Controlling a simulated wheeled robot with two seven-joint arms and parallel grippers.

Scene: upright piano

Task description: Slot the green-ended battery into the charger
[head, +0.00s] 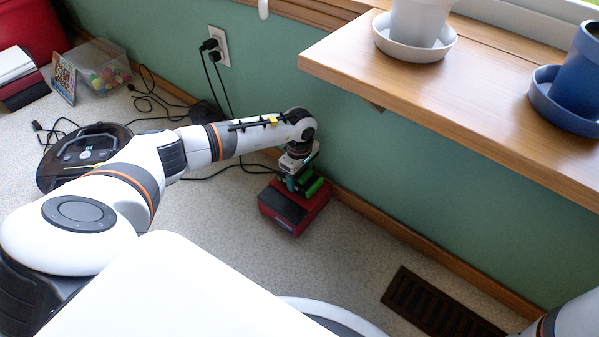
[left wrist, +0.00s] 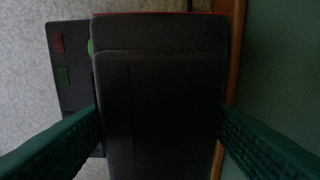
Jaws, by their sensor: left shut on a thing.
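My left gripper (head: 293,182) reaches down by the wall. Its teal fingers are shut on the sides of a dark, block-shaped battery (left wrist: 160,110), which fills the middle of the left wrist view. A green part (head: 314,187) shows beside the fingers in the head view. A red and dark box (head: 291,216), which looks like the charger, stands on the floor directly below. In the left wrist view a dark panel (left wrist: 72,95) with a red and a green square shows left of the battery. The battery hides any slot, so I cannot tell whether it is seated. My right gripper is out of view.
The wall and baseboard (head: 376,217) run close behind the box. A wooden shelf (head: 470,90) with plant pots overhangs at the right. A round dark device (head: 84,152), cables and a clear bin (head: 100,68) lie left. A floor vent (head: 440,308) is at lower right.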

